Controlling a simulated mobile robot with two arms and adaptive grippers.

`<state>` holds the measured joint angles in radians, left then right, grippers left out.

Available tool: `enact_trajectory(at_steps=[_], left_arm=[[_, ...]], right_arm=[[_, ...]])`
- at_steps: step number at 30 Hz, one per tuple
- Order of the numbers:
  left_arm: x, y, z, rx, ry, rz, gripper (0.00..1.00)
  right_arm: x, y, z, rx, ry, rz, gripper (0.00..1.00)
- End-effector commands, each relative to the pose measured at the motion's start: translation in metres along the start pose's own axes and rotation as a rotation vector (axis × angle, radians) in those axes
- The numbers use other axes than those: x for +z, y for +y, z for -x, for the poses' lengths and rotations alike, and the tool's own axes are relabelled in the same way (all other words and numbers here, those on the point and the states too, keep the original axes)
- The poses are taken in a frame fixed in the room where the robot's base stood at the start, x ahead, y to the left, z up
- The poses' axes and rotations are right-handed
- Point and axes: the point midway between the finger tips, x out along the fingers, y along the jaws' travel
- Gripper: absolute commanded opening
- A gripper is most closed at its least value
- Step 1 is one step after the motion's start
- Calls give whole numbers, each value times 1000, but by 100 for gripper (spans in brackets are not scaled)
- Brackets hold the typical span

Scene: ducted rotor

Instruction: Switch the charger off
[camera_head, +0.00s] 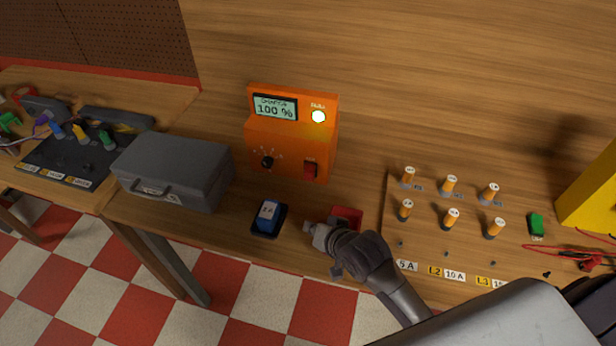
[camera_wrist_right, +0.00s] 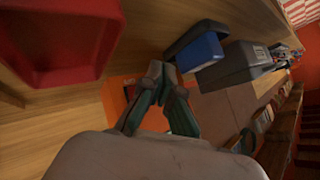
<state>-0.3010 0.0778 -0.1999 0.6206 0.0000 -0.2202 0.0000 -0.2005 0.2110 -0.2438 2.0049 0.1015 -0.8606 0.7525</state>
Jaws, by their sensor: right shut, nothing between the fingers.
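The orange charger (camera_head: 290,140) stands on the workbench against the wooden back wall. Its display reads 100 % and its round lamp glows yellow-green. A red switch (camera_head: 310,171) is at the lower right of its front, with a black knob (camera_head: 267,162) at the lower left. I cannot tell the switch's position. My right gripper (camera_head: 312,230) is shut and empty, in front of and below the charger, apart from the switch in the head view. In the right wrist view its fingers (camera_wrist_right: 160,77) meet in front of an orange surface (camera_wrist_right: 118,100). My left gripper is not in view.
A blue battery in a dark tray (camera_head: 268,219) lies left of my right gripper. A red bin (camera_head: 347,215) is right beside it. A grey case (camera_head: 175,170) stands left of the charger.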

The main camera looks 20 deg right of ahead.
Motion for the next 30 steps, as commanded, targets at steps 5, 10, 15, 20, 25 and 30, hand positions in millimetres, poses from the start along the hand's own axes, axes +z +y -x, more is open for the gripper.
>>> enact_trajectory(at_steps=[5,10,15,20,25,30], left_arm=[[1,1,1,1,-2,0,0],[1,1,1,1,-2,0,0],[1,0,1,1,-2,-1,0],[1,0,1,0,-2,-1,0],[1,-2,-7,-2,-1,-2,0],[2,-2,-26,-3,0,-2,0]], right_arm=[[-38,-23,-31,-125,99,-179,0],[-54,-32,-41,-188,136,-265,0],[-56,-34,-42,-197,140,-279,0],[-56,-33,-42,-196,139,-277,0],[-58,-29,-48,-196,141,-275,0],[-65,-18,-64,-195,142,-272,0]])
